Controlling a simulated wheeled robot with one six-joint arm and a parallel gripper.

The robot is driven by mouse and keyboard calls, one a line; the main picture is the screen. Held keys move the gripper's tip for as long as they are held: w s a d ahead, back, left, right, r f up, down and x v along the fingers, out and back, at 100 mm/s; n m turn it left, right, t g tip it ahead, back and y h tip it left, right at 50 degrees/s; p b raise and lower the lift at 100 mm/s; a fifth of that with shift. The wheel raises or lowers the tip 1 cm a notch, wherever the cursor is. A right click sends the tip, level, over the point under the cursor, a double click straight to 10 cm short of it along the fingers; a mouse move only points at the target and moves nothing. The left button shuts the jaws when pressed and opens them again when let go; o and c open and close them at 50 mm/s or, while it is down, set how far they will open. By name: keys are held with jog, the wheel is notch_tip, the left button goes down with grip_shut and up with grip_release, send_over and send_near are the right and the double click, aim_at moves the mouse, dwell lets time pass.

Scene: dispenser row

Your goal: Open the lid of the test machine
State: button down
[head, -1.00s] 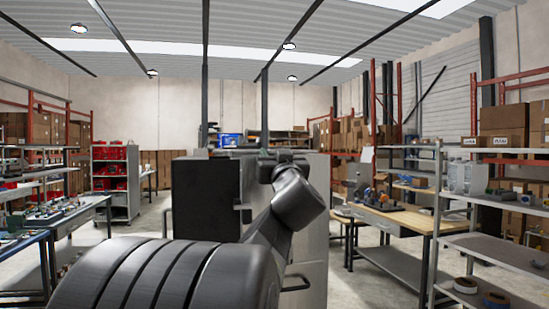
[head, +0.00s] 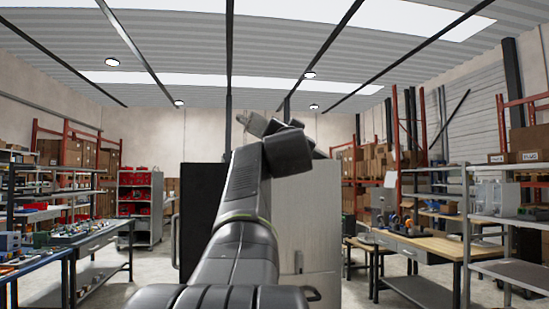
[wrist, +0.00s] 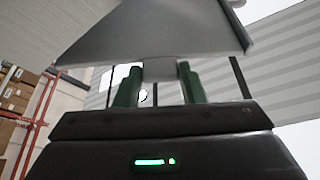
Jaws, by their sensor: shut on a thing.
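The test machine (head: 309,225) stands straight ahead in the head view, a tall light grey body with a dark panel (head: 203,212) on its left. My arm rises in front of it and hides much of its middle and top. In the wrist view my gripper (wrist: 158,72) has its green fingers shut on a small light grey piece, which looks like the handle of the lid. A broad grey plate, seemingly the lid (wrist: 150,32), spans the top of that view, tilted, just beyond the fingertips. In the head view the fingertips cannot be made out.
A workbench (head: 432,246) and a grey shelf (head: 510,272) stand to the right. Benches (head: 92,246) with small parts are to the left, and a rack with red bins (head: 136,205) is behind. Open floor shows on both sides of the machine.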

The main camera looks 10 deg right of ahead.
jog(key=d+r+m+g+h+p, duration=0.3)
jog(key=d+r+m+g+p, duration=0.2)
jog(key=d+m+p, duration=0.6)
jog(key=shift+w+d+r+m+p, duration=0.3)
jog(key=shift+r+m+p, duration=0.4)
jog(key=shift+r+m, duration=0.7)
jog(key=shift+s+f, duration=0.1)
jog(key=shift+f, duration=0.1)
jog(key=c, duration=0.9)
grip_release()
jog(key=shift+d, duration=0.15)
jog(key=b+v, duration=0.4)
jog(key=v, duration=1)
